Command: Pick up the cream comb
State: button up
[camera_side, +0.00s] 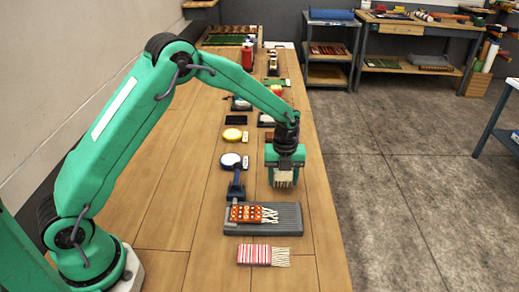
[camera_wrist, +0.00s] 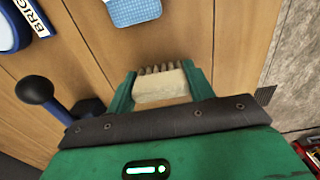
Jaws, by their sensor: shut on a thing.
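The cream comb (camera_wrist: 161,88) is a pale block with a row of short teeth along its far edge. In the wrist view it sits between the two green fingers of my gripper (camera_wrist: 158,76), which are shut on it. In the side view my gripper (camera_side: 285,166) points down over the right part of the wooden bench, and the cream comb (camera_side: 284,180) shows below its fingers. I cannot tell whether the comb touches the bench.
A dark-handled tool (camera_side: 236,186) stands left of my gripper. A blue-rimmed round tin (camera_side: 231,161) and yellow round tin (camera_side: 232,134) lie behind-left. The bench's left side is clear.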

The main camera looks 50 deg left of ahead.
aim_at(284, 173)
jog(key=shift+r, duration=0.7)
jog(key=r, duration=0.3)
jog(key=shift+s+d+r, duration=0.1)
jog(key=shift+s+d, duration=0.1)
jog(key=shift+d, duration=0.15)
jog(key=s+d+r, duration=0.6)
jog(key=d, duration=0.2)
jog(key=shift+s+d+r, duration=0.2)
jog(key=shift+s+d, duration=0.1)
jog(key=shift+d, duration=0.05)
jog(key=o, duration=0.3)
jog(key=shift+c, duration=0.6)
